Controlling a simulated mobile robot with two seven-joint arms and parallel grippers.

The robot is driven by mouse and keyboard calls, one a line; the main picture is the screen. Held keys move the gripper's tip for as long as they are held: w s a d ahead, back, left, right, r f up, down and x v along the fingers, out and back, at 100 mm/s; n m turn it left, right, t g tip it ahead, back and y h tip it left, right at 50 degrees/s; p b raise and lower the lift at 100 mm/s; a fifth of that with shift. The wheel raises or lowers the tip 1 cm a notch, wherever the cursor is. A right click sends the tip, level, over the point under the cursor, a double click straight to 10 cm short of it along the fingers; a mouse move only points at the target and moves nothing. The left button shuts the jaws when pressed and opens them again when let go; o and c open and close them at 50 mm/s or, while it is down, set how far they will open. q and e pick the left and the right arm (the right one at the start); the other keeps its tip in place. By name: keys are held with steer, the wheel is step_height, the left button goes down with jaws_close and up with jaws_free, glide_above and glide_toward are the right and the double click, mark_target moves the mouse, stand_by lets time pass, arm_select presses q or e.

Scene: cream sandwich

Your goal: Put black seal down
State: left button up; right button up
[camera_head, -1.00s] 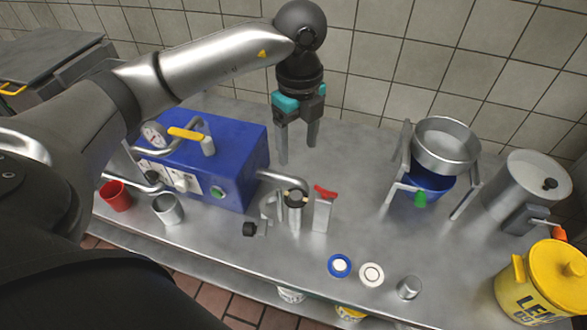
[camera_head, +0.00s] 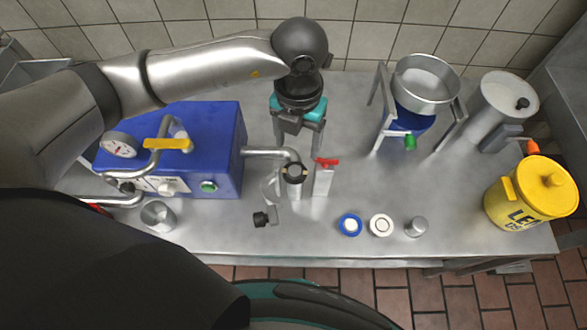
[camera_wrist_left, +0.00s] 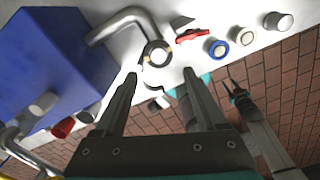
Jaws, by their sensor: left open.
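A thin black ring, apparently the black seal (camera_head: 294,171), lies on top of the metal fitting (camera_head: 294,189) at the end of the blue machine's outlet pipe. It also shows in the left wrist view (camera_wrist_left: 157,54). My left gripper (camera_head: 298,148) is open and empty, its fingers above and behind the fitting in the head view. In the left wrist view the fingertips (camera_wrist_left: 160,77) point toward the fitting, with a gap between. My right gripper (camera_wrist_left: 238,92) shows small at the right of the wrist view; its jaws are unclear.
The blue machine (camera_head: 215,145) stands left of the fitting. A red-handled part (camera_head: 325,177) is close on its right. A blue-rimmed disc (camera_head: 350,225), a white disc (camera_head: 381,225) and a metal cup (camera_head: 416,226) line the front edge. A pot stand (camera_head: 380,105) is behind right.

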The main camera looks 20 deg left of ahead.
arm_select(q)
glide_above(296, 168)
step_height(296, 168, down, 4)
steer(key=shift+s+d+f, duration=0.15)
steer(key=shift+f, duration=0.05)
step_height(296, 168, down, 5)
steer(key=shift+r, duration=0.1)
arm_select(e)
steer(key=shift+a+f, duration=0.3)
steer(key=shift+a, duration=0.3)
arm_select(q)
steer(key=shift+f+b, duration=0.4)
arm_select(e)
steer(key=shift+d+f, duration=0.2)
steer(key=shift+d, duration=0.1)
arm_select(q)
steer(key=c, duration=1.1)
steer(key=shift+r, duration=0.2)
arm_select(e)
steer(key=shift+r, duration=0.1)
